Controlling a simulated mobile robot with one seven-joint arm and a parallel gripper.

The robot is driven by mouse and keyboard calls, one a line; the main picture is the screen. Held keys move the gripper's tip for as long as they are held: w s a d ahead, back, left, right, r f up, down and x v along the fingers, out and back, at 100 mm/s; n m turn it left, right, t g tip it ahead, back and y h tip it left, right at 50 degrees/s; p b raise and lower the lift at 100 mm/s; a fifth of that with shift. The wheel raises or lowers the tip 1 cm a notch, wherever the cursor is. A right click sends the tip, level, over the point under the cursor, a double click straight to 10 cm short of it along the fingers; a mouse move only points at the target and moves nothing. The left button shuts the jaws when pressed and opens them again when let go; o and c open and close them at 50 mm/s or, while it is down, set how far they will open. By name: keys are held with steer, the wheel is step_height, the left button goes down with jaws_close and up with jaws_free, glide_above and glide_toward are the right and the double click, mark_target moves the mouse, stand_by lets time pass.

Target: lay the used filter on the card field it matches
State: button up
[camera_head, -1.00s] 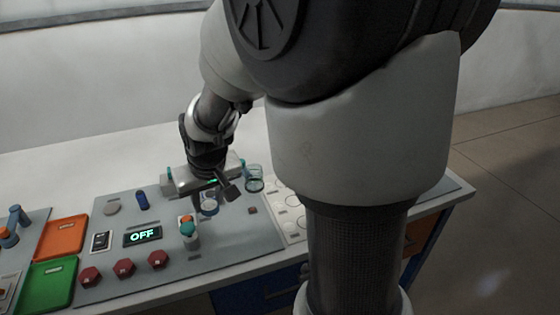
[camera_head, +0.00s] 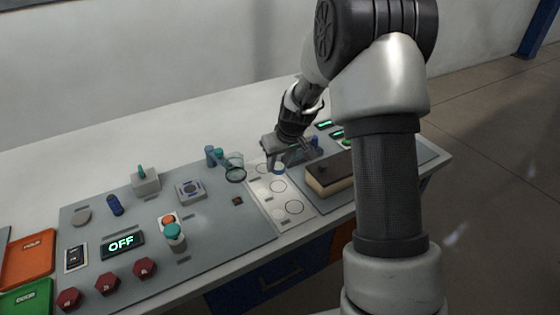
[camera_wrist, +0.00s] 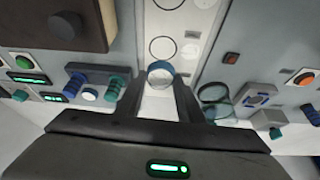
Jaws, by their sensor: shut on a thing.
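The used filter (camera_wrist: 160,74) is a small round disc with a pale face and a blue rim. It sits between the fingertips of my gripper (camera_wrist: 161,82) in the wrist view. My gripper (camera_head: 279,163) is shut on it over the far end of the white card (camera_head: 269,206). The card also shows in the wrist view (camera_wrist: 189,22), with several outlined round fields and small labels. One empty ring lies just beyond the filter. The filter hides what is under it, and I cannot tell whether it touches the card.
Left of the card stands a round glass ring on a blue-green stand (camera_head: 235,172). A dark-topped block (camera_head: 330,177) stands close on the right. Blue and green knobs (camera_wrist: 88,92) are near my gripper. A square station (camera_head: 190,190) and an OFF display (camera_head: 121,243) lie farther left.

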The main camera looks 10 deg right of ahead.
mark_target(277, 184)
steer(key=shift+f+b, duration=1.95)
steer(key=shift+f, duration=1.15)
steer(key=shift+f+b, duration=0.5)
steer(key=shift+b, duration=0.6)
stand_by(1.2)
steer(key=o, duration=1.1)
steer(key=shift+o, duration=0.8)
steer(key=shift+a, duration=0.1)
steer(key=shift+o, duration=1.3)
steer(key=shift+r, duration=0.1)
